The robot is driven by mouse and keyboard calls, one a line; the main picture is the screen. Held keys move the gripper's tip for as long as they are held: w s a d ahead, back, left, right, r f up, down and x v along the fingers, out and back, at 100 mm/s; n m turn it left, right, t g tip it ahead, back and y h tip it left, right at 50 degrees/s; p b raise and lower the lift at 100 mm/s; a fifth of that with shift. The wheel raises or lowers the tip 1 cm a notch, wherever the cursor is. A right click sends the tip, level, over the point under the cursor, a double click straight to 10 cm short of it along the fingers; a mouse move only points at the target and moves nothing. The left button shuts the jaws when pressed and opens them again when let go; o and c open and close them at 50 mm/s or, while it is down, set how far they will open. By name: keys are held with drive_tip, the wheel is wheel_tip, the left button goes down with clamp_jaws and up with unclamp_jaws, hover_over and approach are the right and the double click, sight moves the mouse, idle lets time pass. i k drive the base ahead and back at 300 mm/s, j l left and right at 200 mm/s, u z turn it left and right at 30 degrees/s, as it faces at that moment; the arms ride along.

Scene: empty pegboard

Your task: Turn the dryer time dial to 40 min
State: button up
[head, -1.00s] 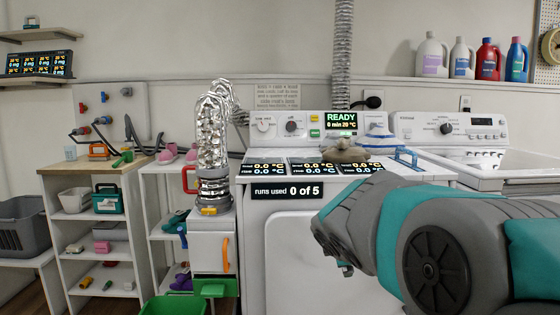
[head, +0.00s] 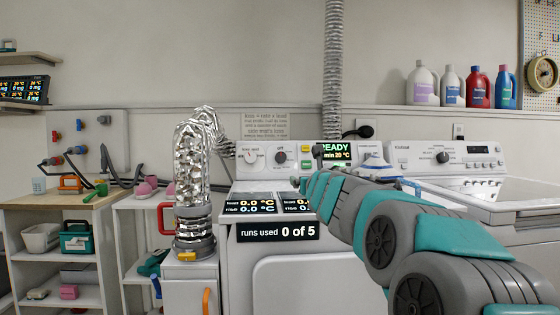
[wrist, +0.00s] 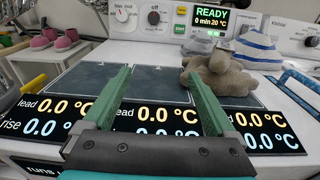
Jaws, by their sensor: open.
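The dryer's back panel (head: 265,158) carries a white dial (head: 250,156) and a dark knob (head: 281,157). Both also show at the top of the wrist view, the white dial (wrist: 122,13) left of the dark knob (wrist: 153,17). Their printing is too small to read, so I cannot tell which is the time dial or its setting. The display (wrist: 212,17) right of them reads READY, 0 min 20 °C. My gripper (wrist: 158,75) is open and empty above the dryer top, its green fingers pointing toward the panel, apart from both knobs.
Dark pads (wrist: 155,83) and temperature readouts (wrist: 160,116) cover the dryer top. A grey-brown cloth-like lump (wrist: 218,74) and a striped item (wrist: 256,48) lie right of the fingers. A foil duct (head: 190,165) stands left of the dryer. A washer (head: 450,160) stands right.

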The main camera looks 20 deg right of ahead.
sight(281, 156)
drive_tip(key=i+l, duration=0.1)
drive_tip(key=i, duration=0.45)
drive_tip(key=i+l, duration=0.15)
drive_tip(key=i, duration=0.45)
